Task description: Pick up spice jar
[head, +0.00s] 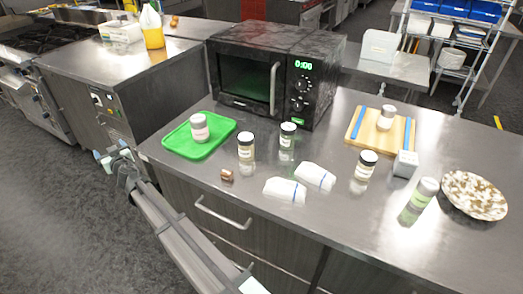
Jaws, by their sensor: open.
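Several small jars stand on the steel counter, and I cannot tell which one is meant. A pale-pink-lidded jar (199,128) stands on the green tray (176,147). A similar jar (387,118) is on the wooden board (366,143). A green-labelled jar (424,194) stands at the right. My gripper (110,156) is open and empty, left of the counter and apart from all jars.
A black microwave (242,80) stands behind the jars. Two white folded cloths (284,190) (317,176), a small brown item (227,175), a grey block (405,164) and a speckled plate (474,196) are on the counter. A drawer handle (222,216) sticks out in front.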

